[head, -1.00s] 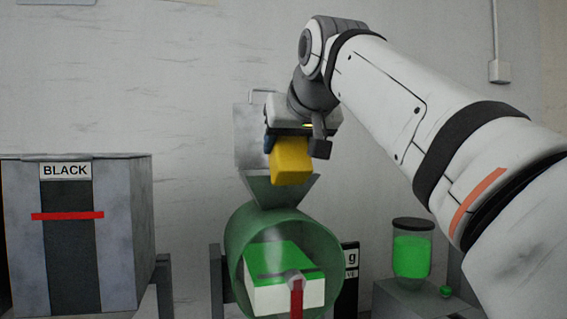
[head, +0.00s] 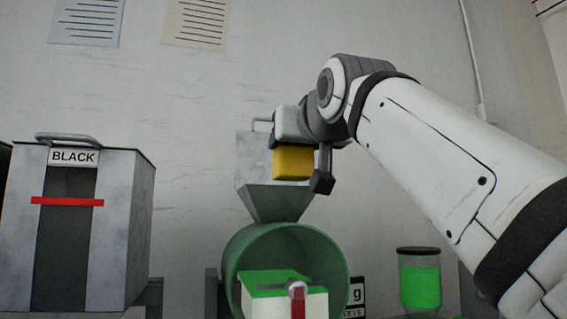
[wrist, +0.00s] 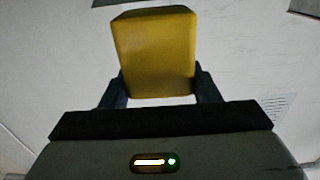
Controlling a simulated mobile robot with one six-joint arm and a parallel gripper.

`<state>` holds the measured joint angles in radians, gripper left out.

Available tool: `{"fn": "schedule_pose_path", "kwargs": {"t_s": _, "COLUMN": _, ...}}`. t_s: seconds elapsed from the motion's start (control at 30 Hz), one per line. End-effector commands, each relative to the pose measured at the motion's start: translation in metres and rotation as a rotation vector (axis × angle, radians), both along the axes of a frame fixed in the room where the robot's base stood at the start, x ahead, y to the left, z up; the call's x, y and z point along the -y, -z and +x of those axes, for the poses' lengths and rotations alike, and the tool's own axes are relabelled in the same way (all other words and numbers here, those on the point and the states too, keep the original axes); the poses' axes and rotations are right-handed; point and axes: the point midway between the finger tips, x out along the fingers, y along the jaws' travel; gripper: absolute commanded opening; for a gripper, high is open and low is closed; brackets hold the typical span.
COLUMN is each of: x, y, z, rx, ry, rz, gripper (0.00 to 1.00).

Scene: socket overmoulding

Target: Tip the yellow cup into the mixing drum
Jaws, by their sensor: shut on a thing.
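The yellow cup (head: 293,163) is held by my gripper (head: 297,148) above the funnel of the mixing drum. In the wrist view the cup (wrist: 155,55) sits between the two dark fingers of my gripper (wrist: 162,90), which are shut on it. Its mouth and contents cannot be seen. The mixing drum (head: 240,250) is a green open-ended cylinder, with a grey-green funnel (head: 275,203) on top. The cup is just above the funnel's rim in the head view; whether it touches cannot be told.
A grey bin labelled BLACK (head: 118,225) stands at the left. A white box with a green top (head: 262,298) shows in front of the drum's mouth. A jar of green material (head: 420,285) stands at the right. A pale wall lies behind.

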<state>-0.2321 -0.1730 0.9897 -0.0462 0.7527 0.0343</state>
Motion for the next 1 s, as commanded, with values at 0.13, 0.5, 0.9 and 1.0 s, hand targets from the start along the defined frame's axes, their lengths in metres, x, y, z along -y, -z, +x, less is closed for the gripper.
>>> {"fn": "schedule_pose_path", "kwargs": {"t_s": 0.13, "x": 0.000, "y": -0.001, "z": 0.000, "rx": 0.001, "ry": 0.000, "rz": 0.000, "gripper": 0.33}}
{"fn": "schedule_pose_path", "kwargs": {"t_s": 0.5, "x": 0.000, "y": -0.032, "z": 0.000, "rx": -0.001, "ry": 0.001, "rz": -0.001, "gripper": 0.33}}
{"fn": "schedule_pose_path", "kwargs": {"t_s": 0.9, "x": 0.000, "y": -0.041, "z": 0.000, "rx": -0.002, "ry": 0.001, "rz": -0.001, "gripper": 0.33}}
{"fn": "schedule_pose_path", "kwargs": {"t_s": 1.0, "x": 0.000, "y": -0.041, "z": 0.000, "rx": -0.002, "ry": 0.001, "rz": -0.001, "gripper": 0.33}}
